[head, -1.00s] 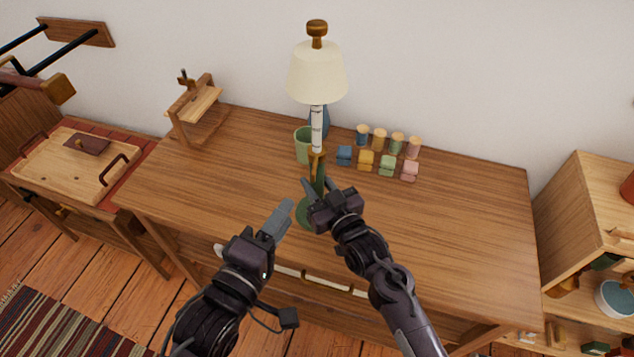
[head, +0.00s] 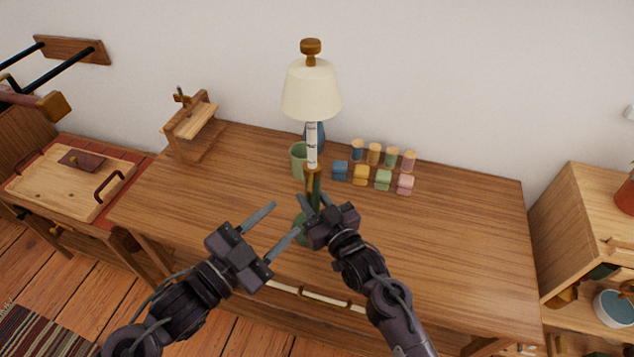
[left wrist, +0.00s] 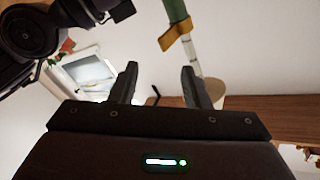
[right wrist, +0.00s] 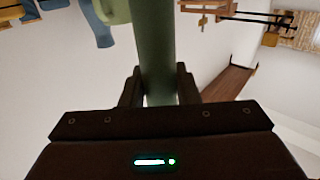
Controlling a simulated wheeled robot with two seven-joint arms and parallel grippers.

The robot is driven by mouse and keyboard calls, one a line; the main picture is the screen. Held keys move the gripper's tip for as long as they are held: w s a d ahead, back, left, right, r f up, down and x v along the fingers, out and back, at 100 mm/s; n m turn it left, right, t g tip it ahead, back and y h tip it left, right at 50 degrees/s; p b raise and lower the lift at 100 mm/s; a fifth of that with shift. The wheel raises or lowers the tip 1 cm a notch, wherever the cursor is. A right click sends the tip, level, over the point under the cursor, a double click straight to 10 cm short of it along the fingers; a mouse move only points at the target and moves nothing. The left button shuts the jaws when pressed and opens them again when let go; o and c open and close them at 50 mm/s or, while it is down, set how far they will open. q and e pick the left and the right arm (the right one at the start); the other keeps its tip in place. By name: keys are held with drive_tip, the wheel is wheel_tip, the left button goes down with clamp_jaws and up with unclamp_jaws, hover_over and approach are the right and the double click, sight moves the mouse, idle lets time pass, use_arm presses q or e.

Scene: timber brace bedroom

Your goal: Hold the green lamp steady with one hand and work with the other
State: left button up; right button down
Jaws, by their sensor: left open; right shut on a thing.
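The green lamp stands upright on the desk, with a cream shade (head: 311,90), a wooden knob on top, a white marked stem and a green lower post and base (head: 301,230). My right gripper (head: 308,207) is shut on the green post (right wrist: 156,50), which passes between its fingers in the right wrist view. My left gripper (head: 285,223) is open and empty, just left of the lamp's lower part. The left wrist view shows its spread fingers, with the post and a brass-coloured collar (left wrist: 175,34) beyond them. My right gripper hides part of the base.
A green cup (head: 298,160) and a blue vase (head: 315,135) stand close behind the lamp. Several coloured blocks and wood-topped jars (head: 374,154) sit to its right. A small wooden stand (head: 190,125) is at the back left. The desk's right side (head: 450,240) is clear.

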sight(317, 184)
use_arm(q)
drive_tip(key=w+d+m, duration=0.2)
drive_tip(key=w+m, duration=0.1)
drive_tip(key=m, duration=0.1)
drive_tip(key=w+d+m+g+h, duration=0.1)
drive_tip(key=w+d+m, duration=0.2)
drive_tip(key=m, duration=0.2)
drive_tip(key=w+d+m+g, duration=0.1)
drive_tip(key=w+d+m, duration=0.1)
drive_tip(key=w+m, duration=0.1)
drive_tip(key=shift+w+d+f+m, duration=0.1)
drive_tip(key=shift+w+d+m, duration=0.05)
drive_tip(key=shift+m, duration=0.75)
